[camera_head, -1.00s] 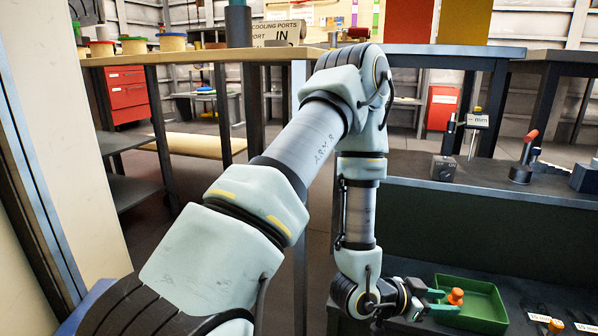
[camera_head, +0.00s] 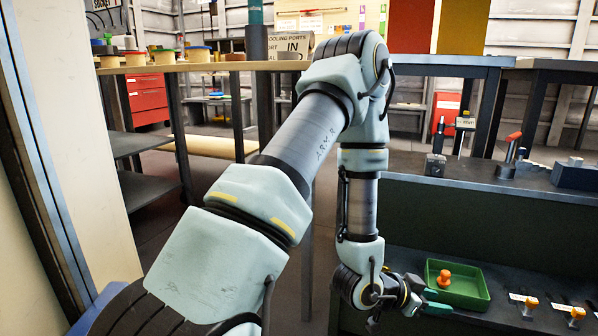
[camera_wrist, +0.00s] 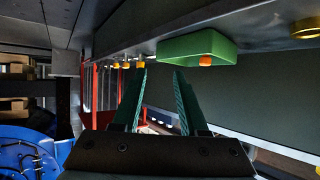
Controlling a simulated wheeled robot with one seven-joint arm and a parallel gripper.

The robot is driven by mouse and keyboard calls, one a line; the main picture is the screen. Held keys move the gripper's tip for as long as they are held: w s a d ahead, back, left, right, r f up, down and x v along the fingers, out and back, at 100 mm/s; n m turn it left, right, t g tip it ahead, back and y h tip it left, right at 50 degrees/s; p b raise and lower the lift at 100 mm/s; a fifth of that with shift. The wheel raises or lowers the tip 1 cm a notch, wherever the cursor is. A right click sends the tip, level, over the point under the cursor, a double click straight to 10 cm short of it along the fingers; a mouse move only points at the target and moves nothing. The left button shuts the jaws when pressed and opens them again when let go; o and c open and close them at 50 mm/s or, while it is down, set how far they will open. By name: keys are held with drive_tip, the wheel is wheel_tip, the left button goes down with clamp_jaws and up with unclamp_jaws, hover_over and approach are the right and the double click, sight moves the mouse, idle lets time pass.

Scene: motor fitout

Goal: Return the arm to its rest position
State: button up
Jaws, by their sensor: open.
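My arm reaches forward and bends down in the head view. My gripper (camera_head: 438,299) is at its lower end, with green fingers apart and nothing between them. The gripper also shows in the wrist view (camera_wrist: 160,75), with an empty gap between its fingers. In the head view the fingers are by the near left corner of a green tray (camera_head: 484,299); I cannot tell whether they touch it. An orange knob-like piece (camera_head: 444,278) is inside the tray. The wrist view also shows the tray (camera_wrist: 190,46) and an orange piece (camera_wrist: 205,61).
The tray is on the lower dark shelf of a bench (camera_head: 480,217). Several orange-topped pieces are to its right, one of them here (camera_head: 531,303). A red-handled tool (camera_head: 510,150) stands on the upper ledge. A wooden-topped table (camera_head: 215,67) is behind my arm; a pale panel (camera_head: 75,150) is at left.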

drive_tip(key=w+a+r+n+t+y+p, duration=0.1)
drive_tip(key=w+a+r+n+y+p, duration=0.1)
drive_tip(key=w+a+r, duration=0.3)
drive_tip(key=w+a+r+n+y+p, duration=0.2)
drive_tip(key=a+y, duration=0.1)
drive_tip(key=a, duration=0.4)
drive_tip(key=w+a+r+n+t+y+p, duration=0.1)
drive_tip(key=w+a+r+n+y, duration=0.1)
drive_tip(key=w+a+r, duration=0.3)
drive_tip(key=s+a+r+n+g+y+p, duration=0.25)
drive_tip(key=s+a+r+n, duration=0.2)
drive_tip(key=a+r, duration=0.4)
drive_tip(key=s+a+r+n+g+y+p, duration=0.2)
drive_tip(key=s+a+r+n+p, duration=0.25)
drive_tip(key=a, duration=0.65)
wheel_tip(320, 180, up, 37)
drive_tip(key=s+m+p, duration=0.1)
drive_tip(key=p, duration=3.5)
drive_tip(key=shift+d, duration=0.3)
